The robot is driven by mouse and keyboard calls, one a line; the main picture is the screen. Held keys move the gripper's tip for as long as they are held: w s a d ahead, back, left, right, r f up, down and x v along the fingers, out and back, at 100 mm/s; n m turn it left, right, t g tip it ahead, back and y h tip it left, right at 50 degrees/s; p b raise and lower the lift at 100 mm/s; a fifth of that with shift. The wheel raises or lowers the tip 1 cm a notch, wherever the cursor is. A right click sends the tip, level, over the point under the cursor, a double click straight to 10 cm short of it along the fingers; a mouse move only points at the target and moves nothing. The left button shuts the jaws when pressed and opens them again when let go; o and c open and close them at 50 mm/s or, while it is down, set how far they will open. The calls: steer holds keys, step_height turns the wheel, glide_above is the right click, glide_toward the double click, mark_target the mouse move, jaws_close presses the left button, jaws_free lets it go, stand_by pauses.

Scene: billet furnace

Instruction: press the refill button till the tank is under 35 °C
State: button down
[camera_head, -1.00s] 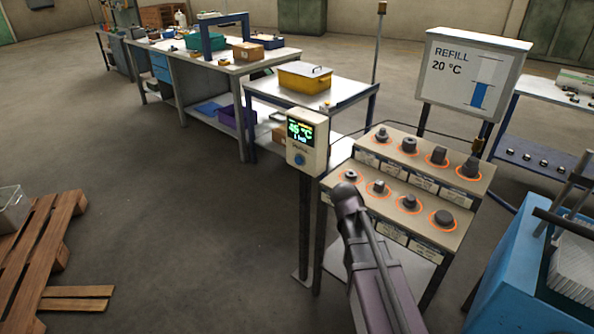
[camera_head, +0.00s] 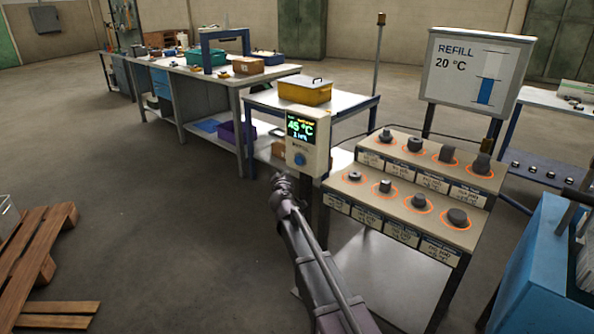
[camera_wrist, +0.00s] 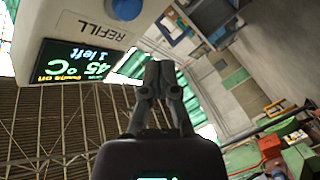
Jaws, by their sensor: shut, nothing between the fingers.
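The control box (camera_head: 308,141) is pale, on a post, with a lit screen (camera_head: 301,127) reading 45 °C. In the wrist view the screen (camera_wrist: 80,62) also reads "1 left". Below the screen in the head view is the round blue refill button (camera_head: 299,159). It shows in the wrist view at the top edge, partly cut off (camera_wrist: 127,8), near the word REFILL. My gripper (camera_head: 281,181) is shut and empty, just below and left of the box in the head view. In the wrist view its closed fingertips (camera_wrist: 159,68) appear apart from the button.
A sign (camera_head: 474,71) reads REFILL 20 °C beside a partly blue level gauge. A stepped rack (camera_head: 350,206) with several dark parts in orange rings stands right of the box. A side table (camera_head: 345,105) holds a yellow bin (camera_head: 305,91) behind. Floor at left is open before a pallet (camera_head: 40,255).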

mark_target(295, 161)
steer(key=a, duration=0.1)
steer(key=a+n+y, duration=0.1)
steer(key=a, duration=0.1)
steer(key=shift+w+a+f+y+b, duration=0.2)
steer(key=shift+w+a+y+b, duration=0.05)
steer(key=shift+y+b, duration=0.05)
steer(key=shift+w+d, duration=0.1)
steer(key=shift+w, duration=0.05)
steer(key=w+d, duration=0.5)
steer(key=w, duration=0.1)
steer(key=shift+w, duration=0.3)
stand_by(0.3)
steer(key=shift+w+d, duration=0.75)
stand_by(2.9)
steer(key=shift+s, duration=0.1)
stand_by(0.3)
steer(key=shift+s+a, duration=0.6)
steer(key=shift+s, duration=0.05)
steer(key=shift+s+a, duration=0.8)
steer(key=shift+s, duration=0.2)
steer(key=shift+s+a, duration=0.75)
steer(key=shift+s, duration=0.25)
